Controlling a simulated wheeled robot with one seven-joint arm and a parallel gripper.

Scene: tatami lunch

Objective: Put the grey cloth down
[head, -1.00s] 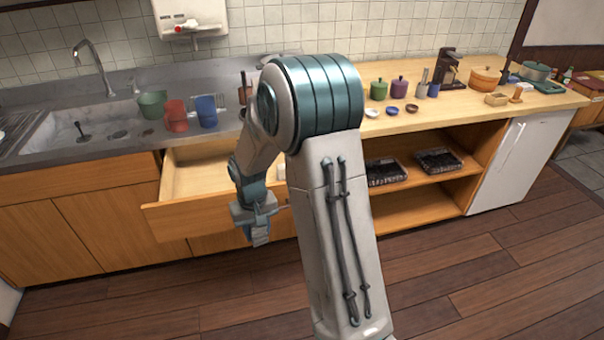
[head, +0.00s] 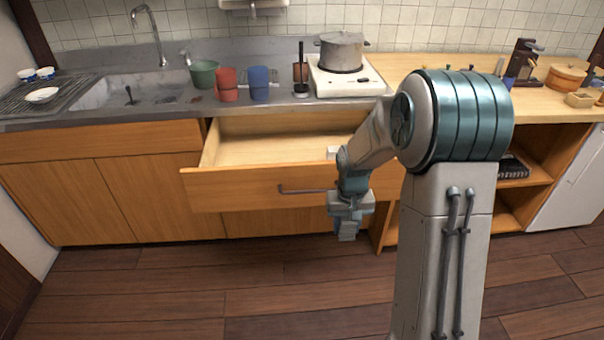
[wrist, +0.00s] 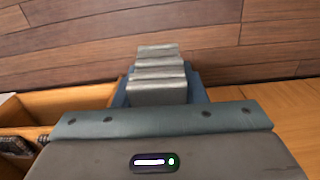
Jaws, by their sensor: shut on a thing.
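My gripper (head: 348,226) hangs low in the head view, in front of the right part of the open drawer. It is shut on the grey cloth, which shows in the wrist view (wrist: 157,75) as a folded, ridged grey bundle between the blue fingers. In the head view the cloth is small and hard to tell from the fingers. Wooden floor lies beyond the cloth in the wrist view.
The open drawer (head: 232,189) juts out below the counter; a small white thing (head: 333,152) is inside. A green container (head: 203,74), red cup (head: 227,85), blue cup (head: 259,83) and pot (head: 342,52) on a white stove (head: 345,88) stand above. The floor (head: 200,290) in front is clear.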

